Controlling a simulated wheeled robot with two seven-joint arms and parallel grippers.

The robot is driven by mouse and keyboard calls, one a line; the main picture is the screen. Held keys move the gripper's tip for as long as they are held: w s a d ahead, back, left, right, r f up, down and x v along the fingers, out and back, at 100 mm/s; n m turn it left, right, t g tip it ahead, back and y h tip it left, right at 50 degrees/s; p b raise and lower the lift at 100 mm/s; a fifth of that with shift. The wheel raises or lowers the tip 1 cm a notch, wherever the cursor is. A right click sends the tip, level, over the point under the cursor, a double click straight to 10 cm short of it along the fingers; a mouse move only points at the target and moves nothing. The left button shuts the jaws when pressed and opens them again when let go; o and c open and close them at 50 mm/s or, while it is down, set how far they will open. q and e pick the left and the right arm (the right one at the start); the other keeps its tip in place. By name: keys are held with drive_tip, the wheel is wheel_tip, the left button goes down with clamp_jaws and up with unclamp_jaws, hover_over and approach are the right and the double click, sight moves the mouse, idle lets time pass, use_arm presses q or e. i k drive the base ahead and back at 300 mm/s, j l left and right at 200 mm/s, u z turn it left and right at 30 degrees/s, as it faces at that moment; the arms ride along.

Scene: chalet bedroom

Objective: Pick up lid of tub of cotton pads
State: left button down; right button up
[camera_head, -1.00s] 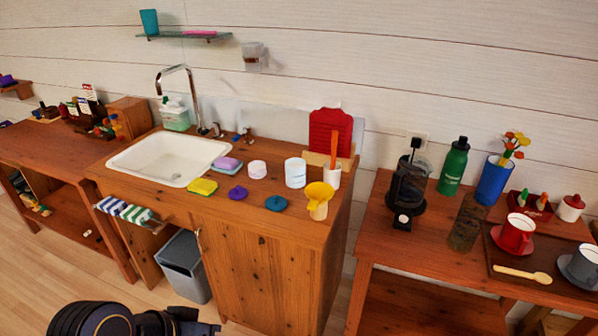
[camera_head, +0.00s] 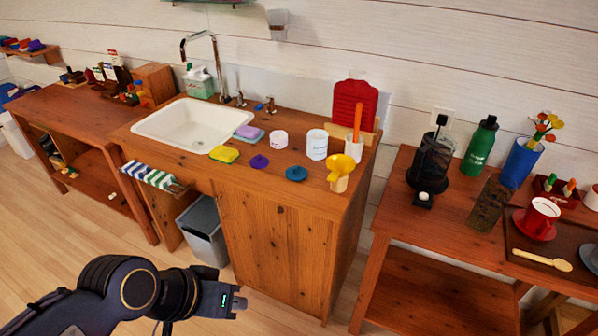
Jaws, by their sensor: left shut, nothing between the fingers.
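Two white tubs stand open on the wooden sink counter: a taller one (camera_head: 317,145) with faint lettering and a smaller one (camera_head: 278,139) with a purplish band. In front of them lie two round knobbed lids, a blue one (camera_head: 296,173) and a purple one (camera_head: 259,162). I cannot read which tub holds cotton pads. My left gripper (camera_head: 238,302) is shut and empty, low in front of the counter and well below the lids. My right gripper is out of view.
A white sink (camera_head: 188,125) is left of the lids, with a yellow-green sponge (camera_head: 224,154) beside it. A yellow scoop-like thing (camera_head: 341,170) stands right of the blue lid. A grey bin (camera_head: 204,232) and striped towel (camera_head: 150,175) are at the counter's front.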

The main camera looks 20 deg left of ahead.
sight(294, 173)
drive_tip(key=i+j+z, duration=0.1)
drive_tip(key=i, duration=0.8)
